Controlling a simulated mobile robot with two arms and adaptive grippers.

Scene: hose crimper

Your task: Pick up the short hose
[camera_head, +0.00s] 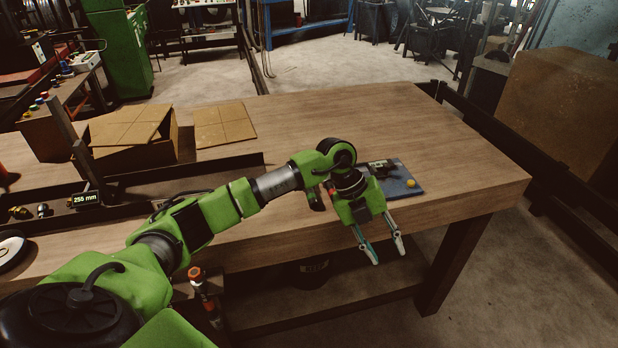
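My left arm reaches across the wooden table from the lower left. My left gripper (387,254) hangs past the table's front edge, fingers pointing down and apart, with nothing visible between them. I cannot make out a short hose for certain. My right gripper is not in view.
The wooden table (460,165) is clear at the back and right. An orange-topped fitting (197,275) stands near the front edge.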

